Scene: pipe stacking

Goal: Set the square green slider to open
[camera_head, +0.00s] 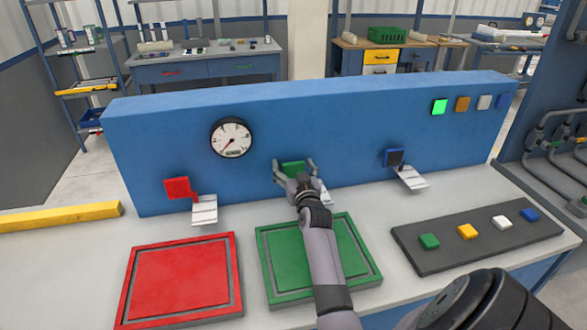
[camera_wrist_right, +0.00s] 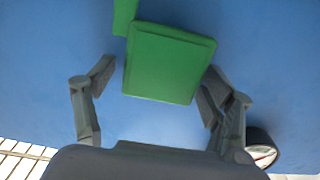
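The square green slider (camera_head: 292,167) is on the front face of the blue panel (camera_head: 330,120), above the green mat. In the right wrist view the slider's square block (camera_wrist_right: 168,62) stands out from the blue surface, with a narrower green part beyond its upper left. My right gripper (camera_head: 294,166) is at the slider. Its fingers are spread, one on each side of the block. In the wrist view the left finger has a gap to the block; the right finger is close to it, and I cannot tell if they touch. My left gripper is not in view.
A red slider (camera_head: 177,188) and a dark blue slider (camera_head: 394,157) are on the same panel, with a round gauge (camera_head: 231,138). A red mat (camera_head: 180,280), a green mat (camera_head: 287,262) and a dark button board (camera_head: 478,235) lie on the table. A yellow bar (camera_head: 60,217) lies at left.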

